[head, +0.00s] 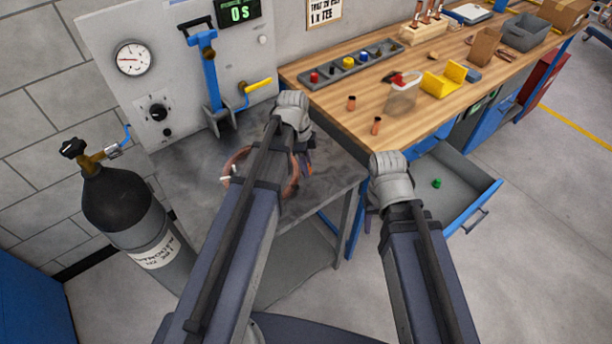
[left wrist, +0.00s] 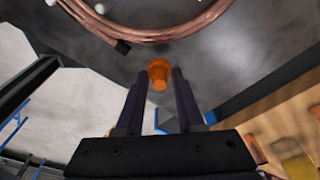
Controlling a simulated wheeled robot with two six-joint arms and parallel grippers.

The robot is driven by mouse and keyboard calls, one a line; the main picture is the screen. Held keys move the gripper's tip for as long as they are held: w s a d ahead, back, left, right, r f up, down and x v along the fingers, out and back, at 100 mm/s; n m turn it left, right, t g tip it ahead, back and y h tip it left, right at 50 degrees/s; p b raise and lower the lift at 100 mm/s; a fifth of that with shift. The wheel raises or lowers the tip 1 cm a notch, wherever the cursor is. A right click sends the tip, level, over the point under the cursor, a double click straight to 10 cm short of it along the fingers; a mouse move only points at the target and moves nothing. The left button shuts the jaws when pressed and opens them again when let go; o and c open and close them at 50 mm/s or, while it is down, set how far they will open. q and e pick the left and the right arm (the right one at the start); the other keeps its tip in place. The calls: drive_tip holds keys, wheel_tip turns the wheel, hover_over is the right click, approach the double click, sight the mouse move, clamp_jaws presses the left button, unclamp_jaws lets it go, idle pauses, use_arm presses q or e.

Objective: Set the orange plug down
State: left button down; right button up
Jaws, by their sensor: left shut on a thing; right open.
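The orange plug (left wrist: 158,72) sits between the fingertips of my left gripper (left wrist: 159,84) in the left wrist view. That gripper is shut on it, over the grey metal bench (head: 335,184). A copper tube coil (left wrist: 150,32) lies on the bench just beyond the plug; it also shows in the head view (head: 292,184), partly behind my left arm. I cannot tell whether the plug touches the bench. My right gripper (head: 390,184) is open over the floor beside the open drawer, its fingers mostly hidden by its wrist.
A panel with a gauge (head: 134,58) and a blue lever clamp (head: 210,75) stands behind the bench. A dark gas cylinder (head: 125,210) stands at left. The wooden workbench (head: 400,130) holds a plug tray (head: 345,66) and copper pieces. An open drawer (head: 465,187) holds a green plug.

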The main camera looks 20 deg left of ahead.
use_arm(q)
drive_tip(key=shift+f+b, duration=1.8)
drive_tip(key=shift+f, duration=0.15)
drive_tip(key=c, duration=0.5)
unclamp_jaws()
wheel_tip(320, 180, up, 12)
drive_tip(key=a+p, duration=0.2)
drive_tip(key=p, duration=1)
drive_tip(key=shift+s+d+n+y, duration=0.5)
drive_tip(key=shift+s+d+n, duration=1.65)
drive_tip(key=shift+s, duration=0.25)
drive_tip(key=shift+s+d+n+y, duration=0.5)
drive_tip(key=shift+s+d+n, duration=1.55)
drive_tip(key=shift+s, duration=0.3)
drive_tip(key=shift+s+d+n+y, duration=0.5)
drive_tip(key=shift+s+d+n, duration=1.65)
drive_tip(key=shift+s, duration=0.25)
drive_tip(key=shift+a, duration=0.1)
